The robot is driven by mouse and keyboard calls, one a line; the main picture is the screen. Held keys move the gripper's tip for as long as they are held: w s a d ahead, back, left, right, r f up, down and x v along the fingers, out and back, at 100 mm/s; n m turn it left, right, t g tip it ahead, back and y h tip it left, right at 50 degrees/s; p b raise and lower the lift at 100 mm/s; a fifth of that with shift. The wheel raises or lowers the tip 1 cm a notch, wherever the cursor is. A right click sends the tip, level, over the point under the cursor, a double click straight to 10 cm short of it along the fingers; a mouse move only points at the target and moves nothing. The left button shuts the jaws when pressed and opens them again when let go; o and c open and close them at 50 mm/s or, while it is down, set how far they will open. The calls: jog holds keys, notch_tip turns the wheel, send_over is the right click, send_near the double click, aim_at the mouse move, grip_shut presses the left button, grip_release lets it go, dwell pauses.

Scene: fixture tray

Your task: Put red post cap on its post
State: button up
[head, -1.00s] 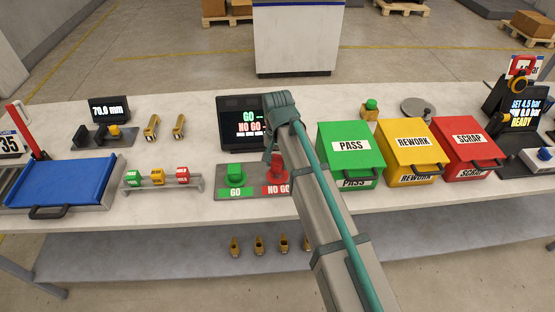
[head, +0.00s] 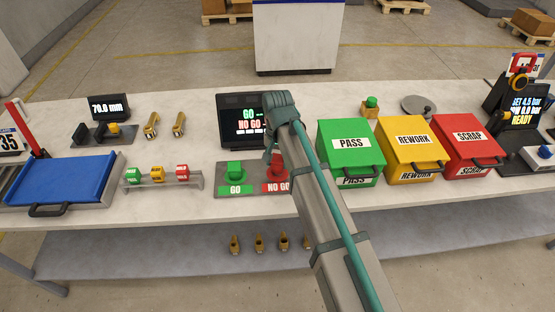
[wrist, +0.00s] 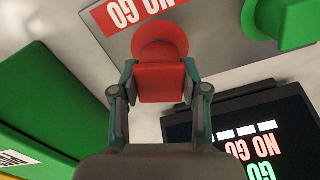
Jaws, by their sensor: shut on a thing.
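The red post cap (wrist: 160,40), with a blocky top and a round flange, is between the two fingers of my gripper (wrist: 160,82) in the wrist view. My gripper is shut on its block. The flange overlaps the NO GO end of the grey plate (wrist: 105,45). In the head view, part of the red cap (head: 276,175) shows just above the NO GO label, beside my arm, which hides most of my gripper. The NO GO post is not visible, and I cannot tell whether the cap sits on it.
A green cap (head: 235,170) stands on the GO side, left of the red one. A display screen (head: 238,120) is close behind. The green PASS bin (head: 350,145) stands close to the right, with yellow and red bins beyond.

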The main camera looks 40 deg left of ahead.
aim_at(277, 158)
jog(key=shift+f+b, duration=0.3)
jog(key=shift+f, duration=0.8)
dwell(0.7)
jog(key=o, duration=1)
jog(key=shift+o, duration=0.4)
jog(key=o, duration=0.4)
jog(key=shift+o, duration=0.2)
jog(key=shift+r+p, duration=2.25)
jog(key=shift+r, duration=1.3)
